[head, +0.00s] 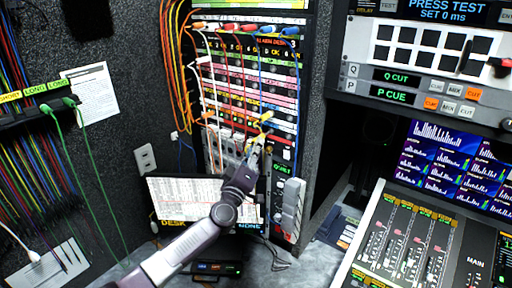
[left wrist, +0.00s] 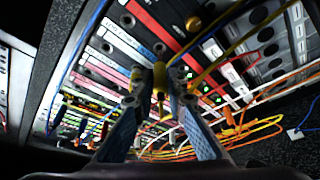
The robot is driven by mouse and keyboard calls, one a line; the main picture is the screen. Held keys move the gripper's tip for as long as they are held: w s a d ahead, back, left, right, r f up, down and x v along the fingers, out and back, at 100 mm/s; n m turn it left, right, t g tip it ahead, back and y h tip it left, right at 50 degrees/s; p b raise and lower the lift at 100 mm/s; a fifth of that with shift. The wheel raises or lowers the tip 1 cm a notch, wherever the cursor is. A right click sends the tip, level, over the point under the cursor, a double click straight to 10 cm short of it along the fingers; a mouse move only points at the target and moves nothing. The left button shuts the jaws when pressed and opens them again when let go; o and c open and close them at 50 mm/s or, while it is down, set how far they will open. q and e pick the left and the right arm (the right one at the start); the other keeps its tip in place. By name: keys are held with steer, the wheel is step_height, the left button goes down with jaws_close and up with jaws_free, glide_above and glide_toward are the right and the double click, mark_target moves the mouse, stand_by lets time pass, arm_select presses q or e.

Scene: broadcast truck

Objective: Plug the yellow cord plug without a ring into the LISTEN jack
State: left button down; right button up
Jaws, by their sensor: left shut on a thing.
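My left gripper (head: 257,143) reaches up to the front of the patch rack from below. It is shut on a yellow plug (left wrist: 159,76), which stands between the two fingertips (left wrist: 158,100) in the left wrist view. In the head view yellow also shows just above the fingers. Whether the held plug has a ring is too small to tell. Another yellow plug (left wrist: 193,23) with a yellow cord sits at the panel in the left wrist view. I cannot read a LISTEN label on the jacks. My right gripper is in neither view.
The patch rack (head: 250,75) has rows of coloured label strips. Orange, white and blue cords hang across its front. A grey handset (head: 292,208) is at the lower right of the rack. A mixing desk (head: 400,245) is at the right.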

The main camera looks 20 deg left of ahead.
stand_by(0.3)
arm_select(q)
steer(key=shift+w+d+b, duration=0.3)
steer(key=shift+w, duration=0.55)
steer(key=shift+w+d+b, duration=0.3)
steer(key=shift+w, duration=0.55)
steer(key=shift+w, duration=0.25)
steer(key=c, duration=1.8)
jaws_free()
steer(key=shift+d, duration=0.1)
steer(key=shift+c, duration=0.2)
steer(key=v, duration=1.2)
